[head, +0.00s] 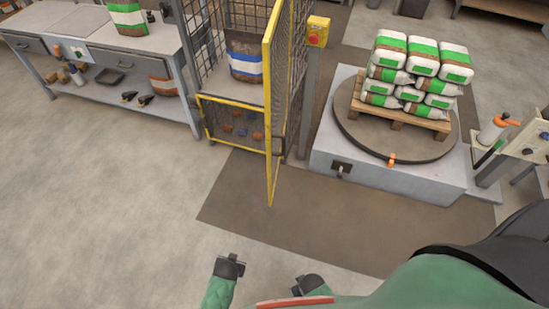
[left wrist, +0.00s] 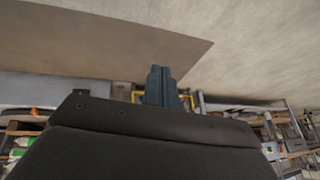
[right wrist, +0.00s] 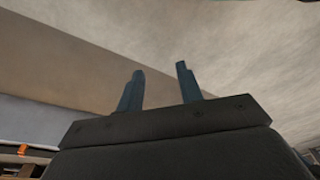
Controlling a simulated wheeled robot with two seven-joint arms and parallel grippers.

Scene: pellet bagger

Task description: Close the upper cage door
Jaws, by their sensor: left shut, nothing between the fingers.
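The upper cage door (head: 268,110) is a tall mesh panel in a yellow frame. In the head view it stands open, swung out toward me and seen nearly edge-on. The cage (head: 204,45) behind it is open at the front, with a brown, white and blue bag (head: 245,58) inside. My left gripper (head: 229,262) is low in the head view, in front of the door and apart from it; its fingers are together and empty in the left wrist view (left wrist: 162,72). My right gripper (head: 308,281) is beside it, also clear of the door; the right wrist view shows its fingers (right wrist: 160,75) apart and empty.
A lower yellow-framed mesh panel (head: 228,124) covers the cage's bottom. A red button on a yellow box (head: 318,31) is right of the door. A turntable (head: 360,135) with a pallet of bags stands right, a workbench (head: 120,55) left. The floor before me is clear.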

